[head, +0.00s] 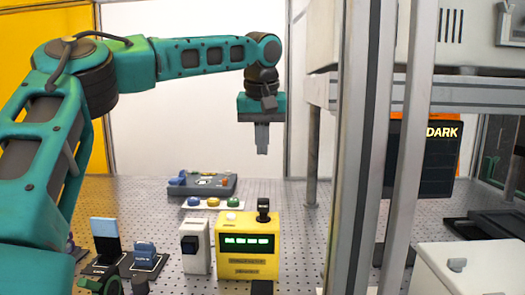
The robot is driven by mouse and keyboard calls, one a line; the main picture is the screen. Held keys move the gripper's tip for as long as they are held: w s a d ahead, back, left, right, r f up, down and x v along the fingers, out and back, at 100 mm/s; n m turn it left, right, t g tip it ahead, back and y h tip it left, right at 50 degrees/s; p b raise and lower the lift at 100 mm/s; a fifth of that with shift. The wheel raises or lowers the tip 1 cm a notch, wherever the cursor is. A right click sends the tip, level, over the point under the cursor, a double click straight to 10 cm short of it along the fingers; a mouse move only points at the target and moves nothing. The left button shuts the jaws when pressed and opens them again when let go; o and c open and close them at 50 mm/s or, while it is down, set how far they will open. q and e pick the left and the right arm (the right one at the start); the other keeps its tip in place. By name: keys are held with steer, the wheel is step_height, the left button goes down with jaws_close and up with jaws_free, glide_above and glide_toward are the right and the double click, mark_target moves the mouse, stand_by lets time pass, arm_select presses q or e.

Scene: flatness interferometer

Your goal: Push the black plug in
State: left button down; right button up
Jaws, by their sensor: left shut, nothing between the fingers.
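A black upright piece that looks like the black plug (263,208) stands on top of the yellow box (247,262), near its right end. I cannot tell how deep it sits. The yellow box has a dark display with a row of green lit marks. My left gripper (262,151) points straight down, shut and empty. In the picture it is above the black plug, with a clear gap between them. My right gripper is not in view.
Behind are colored buttons (213,202) and a grey tray (210,185). Grey posts (355,150) and a dark screen reading DARK (424,160) stand to the right. Small stands (105,240) are at the left.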

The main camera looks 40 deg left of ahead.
arm_select(q)
glide_above(262, 202)
step_height(262, 202, down, 10)
steer(key=shift+r, duration=0.1)
steer(key=shift+f, duration=0.8)
steer(key=shift+s+d+f, duration=0.1)
steer(key=shift+f, duration=1.25)
